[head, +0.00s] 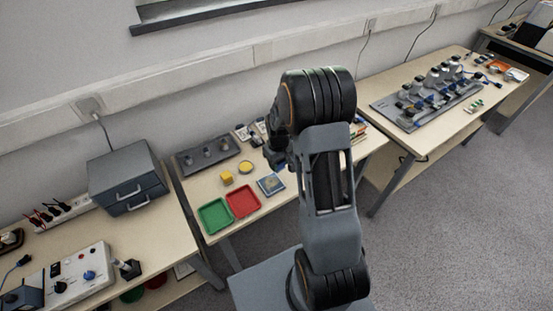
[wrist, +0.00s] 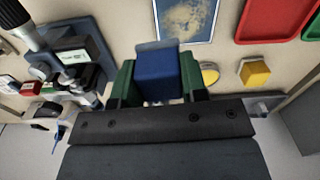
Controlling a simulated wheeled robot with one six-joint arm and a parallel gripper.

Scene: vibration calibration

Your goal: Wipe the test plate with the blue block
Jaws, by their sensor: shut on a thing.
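My gripper (wrist: 158,82) is shut on the blue block (wrist: 158,72), which sits between its two green fingers in the wrist view. The test plate (wrist: 186,18) has a blue border and a pale face with a tan smear; it lies just beyond the block, cut off by the picture's top edge. In the head view the plate (head: 271,184) lies flat on the middle table, right of the red tray. My arm hides most of the gripper there. I cannot tell the block's height above the table.
A red tray (head: 243,201) and a green tray (head: 215,215) lie left of the plate. A yellow cube (head: 227,178) and a round yellow-topped piece (head: 246,167) stand behind them. A grey fixture (head: 208,154) is at the back. Dark instruments (wrist: 70,55) stand left of the block in the wrist view.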

